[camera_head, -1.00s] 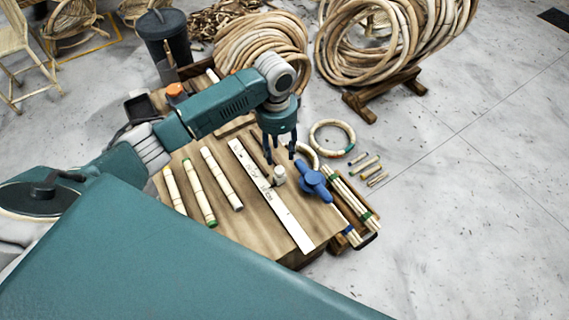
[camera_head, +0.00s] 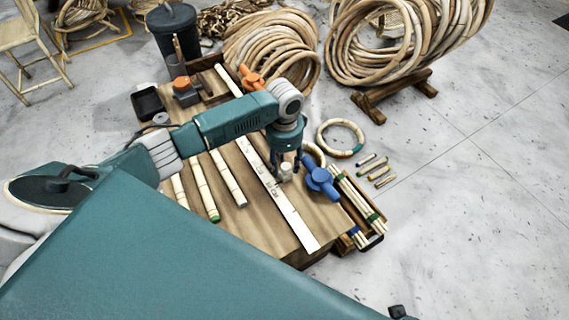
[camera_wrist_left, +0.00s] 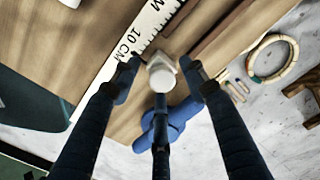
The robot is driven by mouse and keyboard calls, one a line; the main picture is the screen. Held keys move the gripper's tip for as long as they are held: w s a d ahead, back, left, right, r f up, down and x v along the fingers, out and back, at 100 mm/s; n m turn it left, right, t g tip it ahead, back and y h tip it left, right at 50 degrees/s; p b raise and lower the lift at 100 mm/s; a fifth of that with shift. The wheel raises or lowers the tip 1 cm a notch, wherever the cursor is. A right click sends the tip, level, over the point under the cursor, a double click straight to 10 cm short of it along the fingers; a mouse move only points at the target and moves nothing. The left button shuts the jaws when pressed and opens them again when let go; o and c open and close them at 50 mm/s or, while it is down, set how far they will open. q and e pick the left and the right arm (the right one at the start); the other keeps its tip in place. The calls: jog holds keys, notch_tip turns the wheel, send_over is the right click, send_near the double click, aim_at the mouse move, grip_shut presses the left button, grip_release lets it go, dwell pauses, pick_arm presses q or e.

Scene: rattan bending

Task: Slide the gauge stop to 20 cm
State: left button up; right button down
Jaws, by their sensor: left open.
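The gauge stop is a small pale block with a round white knob (camera_head: 286,175). It sits at the edge of a long white rule (camera_head: 296,221) on the wooden bench; the knob also shows in the left wrist view (camera_wrist_left: 161,79). There it stands beside the rule's "10 CM" print (camera_wrist_left: 124,46); its exact reading cannot be told. My left gripper (camera_head: 285,166) is open, low over the stop, its dark fingers spread around the knob. The left wrist view shows the fingers (camera_wrist_left: 160,76) on several sides of it, with contact unclear. My right gripper is not seen.
A blue winged clamp or handle (camera_head: 320,180) stands just right of the stop. Several rattan poles (camera_head: 228,181) lie left of the rule. A rack of sticks (camera_head: 360,205) is at the bench's right edge. An orange-topped item (camera_head: 182,84) is at the back left.

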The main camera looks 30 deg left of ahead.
pick_arm(q)
jog(key=shift+c, duration=0.2)
grip_shut()
jog(key=shift+a, duration=0.1)
